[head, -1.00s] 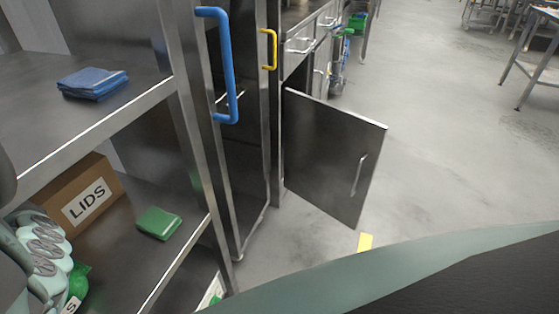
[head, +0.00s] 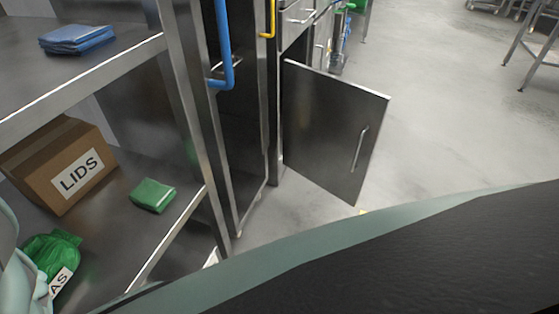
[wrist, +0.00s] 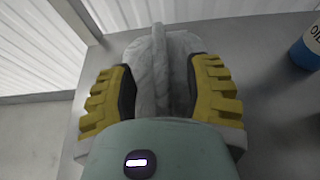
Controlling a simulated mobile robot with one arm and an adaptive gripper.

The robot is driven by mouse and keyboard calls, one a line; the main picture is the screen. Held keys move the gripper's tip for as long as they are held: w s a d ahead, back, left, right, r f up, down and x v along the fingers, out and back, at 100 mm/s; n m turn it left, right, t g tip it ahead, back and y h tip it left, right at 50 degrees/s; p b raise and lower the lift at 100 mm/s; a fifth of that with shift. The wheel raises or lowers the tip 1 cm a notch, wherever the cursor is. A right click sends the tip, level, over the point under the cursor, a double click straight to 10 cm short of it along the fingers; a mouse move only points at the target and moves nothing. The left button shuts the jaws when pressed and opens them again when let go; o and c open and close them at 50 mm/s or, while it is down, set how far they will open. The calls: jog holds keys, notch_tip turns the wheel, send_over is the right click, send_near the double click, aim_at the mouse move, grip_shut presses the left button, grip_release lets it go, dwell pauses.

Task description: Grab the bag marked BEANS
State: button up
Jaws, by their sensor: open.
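In the wrist view, a pale grey-white bag (wrist: 152,75) with a raised ridge along its top stands on a grey surface. My gripper (wrist: 160,64) is open, with one yellow padded finger on each side of this bag. I cannot tell whether the fingers touch it. No label shows on it, so I cannot read whether it is marked BEANS. In the head view, a green bag (head: 52,247) lies at the lower left with a partly hidden label ending in "AS". My gripper's fingers cannot be made out in the head view.
A LIDS box (head: 35,165) and a folded green cloth (head: 152,195) lie on the lower shelf, a folded blue cloth (head: 76,39) above. A cabinet door (head: 330,130) stands open over the floor. A blue bottle marked OIL (wrist: 308,50) stands right of the grey-white bag.

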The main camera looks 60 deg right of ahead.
jog(key=shift+a+f, duration=0.1)
jog(key=shift+a, duration=0.25)
jog(key=shift+o, duration=0.4)
jog(key=shift+d, duration=0.1)
grip_shut()
